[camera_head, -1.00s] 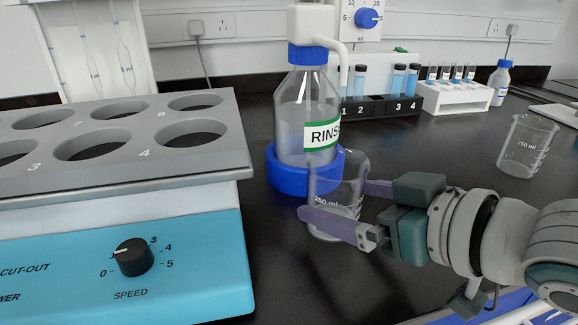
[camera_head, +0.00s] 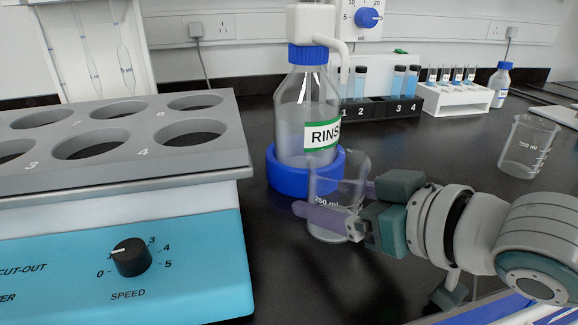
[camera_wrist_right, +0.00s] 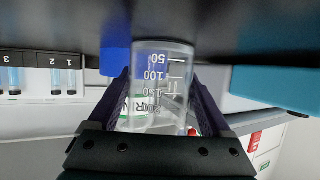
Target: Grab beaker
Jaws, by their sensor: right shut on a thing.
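A clear glass beaker marked 250 ml (camera_head: 338,175) stands upright on the black bench, in front of the rinse bottle's blue base. My right gripper (camera_head: 335,214) comes in from the right and is shut on the beaker, one purple finger on its near side and the other mostly hidden behind it. In the right wrist view the beaker (camera_wrist_right: 163,85) sits between the two fingers, with its graduation marks upside down. A second 250 ml beaker (camera_head: 528,147) stands apart at the right. My left gripper is not in view.
The rinse bottle (camera_head: 306,110) in its blue ring stands just behind the beaker. A multi-hole heating unit with a blue front (camera_head: 190,262) fills the left. A black vial rack (camera_head: 378,107) and a white rack (camera_head: 455,98) stand at the back.

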